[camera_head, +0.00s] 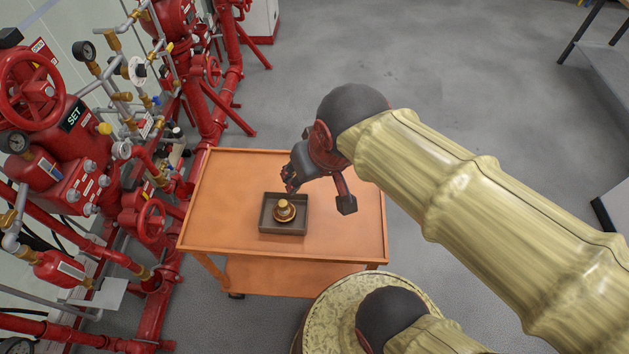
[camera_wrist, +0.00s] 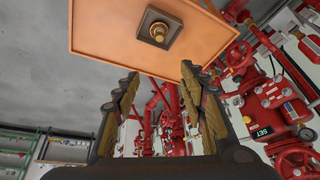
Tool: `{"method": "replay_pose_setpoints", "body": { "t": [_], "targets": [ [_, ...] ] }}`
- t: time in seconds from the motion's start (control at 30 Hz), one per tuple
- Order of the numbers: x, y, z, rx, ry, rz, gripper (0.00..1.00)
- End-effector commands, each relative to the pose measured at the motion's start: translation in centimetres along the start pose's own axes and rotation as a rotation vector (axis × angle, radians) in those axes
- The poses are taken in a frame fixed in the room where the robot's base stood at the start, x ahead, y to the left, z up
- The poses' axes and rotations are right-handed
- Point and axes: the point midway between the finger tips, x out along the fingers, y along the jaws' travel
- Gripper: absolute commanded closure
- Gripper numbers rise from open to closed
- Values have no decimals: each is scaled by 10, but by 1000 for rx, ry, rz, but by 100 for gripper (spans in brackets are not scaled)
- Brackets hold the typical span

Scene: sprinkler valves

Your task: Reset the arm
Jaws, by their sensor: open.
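My gripper (camera_head: 316,192) is over the orange cart (camera_head: 345,232), just right of and above a small dark tray in the head view. Its fingers are spread and hold nothing. In the wrist view my gripper (camera_wrist: 160,108) shows two fingers wide apart, with empty space between them. My arm reaches in from the right side of the head view, sleeved in a yellowish cover.
The dark tray (camera_head: 267,226) on the cart holds a brass fitting (camera_head: 284,208); the fitting also shows in the wrist view (camera_wrist: 158,32). Red valves and pipes (camera_head: 75,180) crowd the left. Grey floor (camera_head: 470,60) is open behind the cart.

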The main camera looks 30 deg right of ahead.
Motion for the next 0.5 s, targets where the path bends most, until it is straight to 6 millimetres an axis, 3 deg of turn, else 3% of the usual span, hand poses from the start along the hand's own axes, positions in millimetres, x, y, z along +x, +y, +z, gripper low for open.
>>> {"method": "replay_pose_setpoints", "body": {
  "t": [0.2,0.5],
  "targets": [
    [-21,2,21,-79,52,-3,58],
    [-22,2,23,-88,54,-3,58]
  ]
}}
